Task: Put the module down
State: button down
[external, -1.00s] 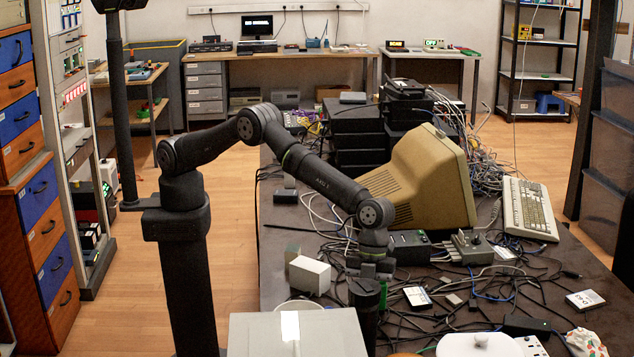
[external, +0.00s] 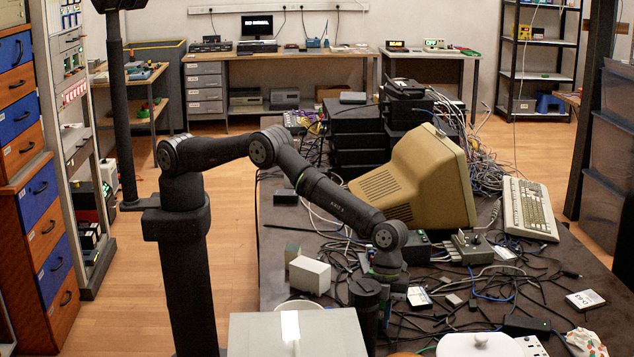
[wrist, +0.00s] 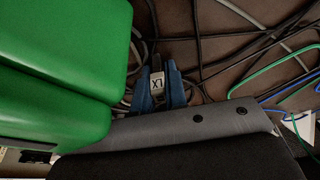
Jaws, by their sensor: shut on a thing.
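In the wrist view, my gripper (wrist: 160,98) shows as two blue fingers standing up from a grey bar. They are shut on a small pale module (wrist: 157,81) with dark lettering that looks like "LX". Cables show below and beyond it. I cannot tell whether the module touches anything underneath. In the external view, my wrist is low over the cluttered dark bench, and the fingers and module are too hidden to make out.
A large green block (wrist: 62,45) fills the wrist view's left side. Loose cables cover the dark bench. A beige monitor (external: 412,185) stands behind my wrist, and a white box (external: 310,275) stands to its left. A grey case (external: 262,335) is in front.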

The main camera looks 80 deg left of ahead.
aim_at(382, 313)
jog(key=c, duration=1.5)
grip_release()
jog(key=shift+f, duration=0.1)
jog(key=shift+o, duration=0.2)
jog(key=v, duration=1.2)
jog(key=x, duration=1.2)
jog(key=shift+f, duration=0.1)
notch_tip(382, 313, up, 3)
jog(key=shift+r, duration=0.65)
